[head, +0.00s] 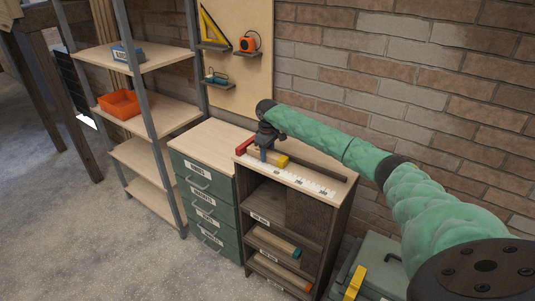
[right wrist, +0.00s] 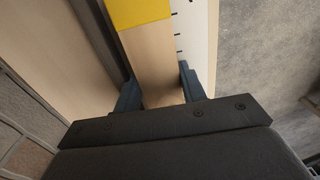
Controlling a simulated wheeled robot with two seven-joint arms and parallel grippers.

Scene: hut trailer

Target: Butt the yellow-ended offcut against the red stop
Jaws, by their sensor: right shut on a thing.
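The yellow-ended offcut (head: 281,161) lies on top of the small cabinet, beside the white measuring strip (head: 305,181). Its yellow end points right, away from the red stop (head: 243,145). The red stop is at the left end of the strip, close to the plain end of the offcut; the gripper partly covers this area and I cannot tell whether they touch. My right gripper (head: 265,151) is shut on the offcut from above. In the right wrist view, the offcut (right wrist: 151,55) runs between the two fingers, with its yellow end at the top. My left gripper is not in view.
A dark rail (head: 325,171) runs behind the offcut along the cabinet top. A green drawer unit (head: 203,190) stands left of the cabinet, and a shelf rack with an orange bin (head: 119,104) is further left. A brick wall (head: 400,70) stands close behind.

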